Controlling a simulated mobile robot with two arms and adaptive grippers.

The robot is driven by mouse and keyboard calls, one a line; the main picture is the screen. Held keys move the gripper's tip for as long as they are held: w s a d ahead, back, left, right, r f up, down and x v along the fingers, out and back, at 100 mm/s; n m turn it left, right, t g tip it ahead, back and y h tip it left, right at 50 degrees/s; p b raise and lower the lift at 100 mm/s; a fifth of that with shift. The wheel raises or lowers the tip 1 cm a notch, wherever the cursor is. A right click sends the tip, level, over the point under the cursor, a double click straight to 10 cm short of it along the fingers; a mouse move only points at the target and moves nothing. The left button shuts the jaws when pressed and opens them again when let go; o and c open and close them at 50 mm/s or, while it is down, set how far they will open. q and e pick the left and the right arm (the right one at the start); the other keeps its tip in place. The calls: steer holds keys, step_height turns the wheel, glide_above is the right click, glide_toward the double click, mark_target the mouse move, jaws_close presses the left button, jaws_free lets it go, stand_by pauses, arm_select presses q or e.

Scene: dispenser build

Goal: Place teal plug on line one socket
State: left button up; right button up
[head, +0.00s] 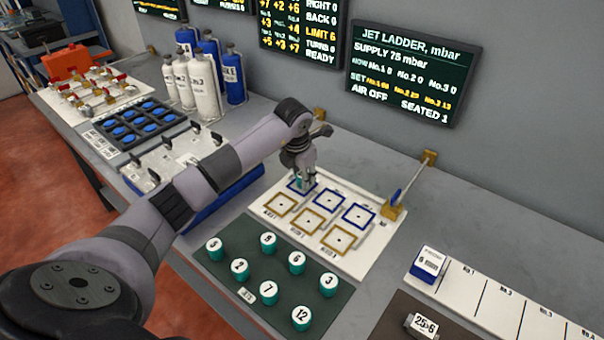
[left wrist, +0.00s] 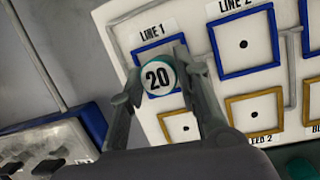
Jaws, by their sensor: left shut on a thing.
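My left gripper (head: 301,178) is at the far left corner of the white socket board (head: 372,252). It is shut on a teal plug with a white top marked 20 (left wrist: 158,77). In the left wrist view the plug is between the two fingers, over the blue-framed line one socket (left wrist: 172,47), just below the LINE 1 label. In the head view the fingers mostly hide the plug and part of that socket frame. I cannot tell whether the plug touches the board. My right gripper is not in view.
Several numbered teal plugs stand on a dark green mat (head: 262,312) in front of the board. The line two socket (left wrist: 243,43) is empty. A brass bracket with a rod (head: 395,207) stands at the board's right. Bottles (head: 203,80) stand at the back left.

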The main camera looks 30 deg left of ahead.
arm_select(q)
steer(key=shift+f, duration=0.2)
steer(key=o, duration=1.2)
steer(key=shift+r, duration=0.1)
steer(key=shift+r, duration=0.45)
steer(key=b+v, duration=0.1)
steer(key=v, duration=1)
steer(key=shift+s+r+b, duration=0.15)
steer(key=shift+s+b, duration=0.1)
steer(key=shift+b, duration=0.05)
